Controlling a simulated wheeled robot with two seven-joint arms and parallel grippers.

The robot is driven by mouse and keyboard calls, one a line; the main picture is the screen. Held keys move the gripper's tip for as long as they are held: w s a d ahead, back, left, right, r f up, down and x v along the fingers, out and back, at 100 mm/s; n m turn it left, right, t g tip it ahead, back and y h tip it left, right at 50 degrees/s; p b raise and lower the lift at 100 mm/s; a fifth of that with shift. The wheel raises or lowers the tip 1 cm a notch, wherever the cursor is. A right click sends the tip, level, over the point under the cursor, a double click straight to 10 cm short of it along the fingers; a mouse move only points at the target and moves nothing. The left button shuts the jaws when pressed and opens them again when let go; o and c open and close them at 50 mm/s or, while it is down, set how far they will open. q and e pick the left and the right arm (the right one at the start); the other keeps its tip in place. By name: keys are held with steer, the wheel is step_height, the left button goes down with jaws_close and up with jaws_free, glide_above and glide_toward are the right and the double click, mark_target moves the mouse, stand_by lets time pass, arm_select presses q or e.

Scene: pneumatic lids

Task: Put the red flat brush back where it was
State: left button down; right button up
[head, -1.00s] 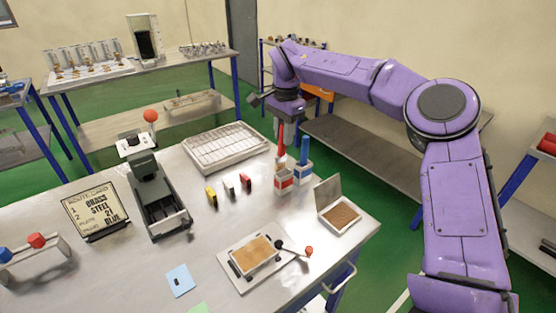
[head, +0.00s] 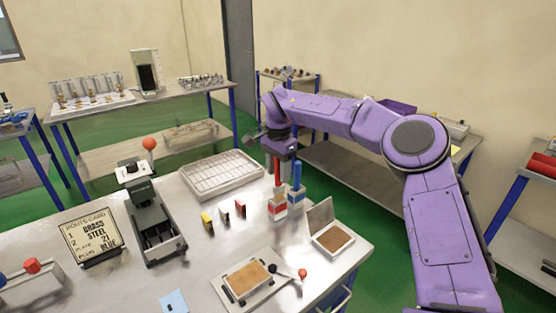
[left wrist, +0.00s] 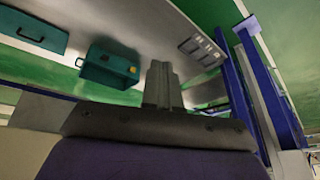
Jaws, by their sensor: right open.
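The red flat brush (head: 278,174) stands upright, its lower end in a white holder with a red band (head: 278,207), at the far right part of the workbench. A blue brush (head: 297,174) stands beside it in a blue-banded holder (head: 296,199). My right gripper (head: 270,141) is open, right at the top of the red brush, and covers its upper tip. I cannot tell whether the fingers touch it. My left gripper (left wrist: 162,86) shows only in the left wrist view, its fingers together and nothing visible between them.
A wire tray (head: 222,174) lies left of the brushes. Small yellow, white and red blocks (head: 225,213) stand in front of it. An open hinged box (head: 332,239) is right of the holders. A press (head: 152,215) and a route card (head: 90,237) stand further left.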

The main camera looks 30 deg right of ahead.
steer(key=r, duration=0.6)
steer(key=r+p, duration=0.1)
steer(key=r, duration=0.2)
steer(key=shift+w, duration=0.35)
steer(key=shift+w+d, duration=0.2)
steer(key=shift+d, duration=0.05)
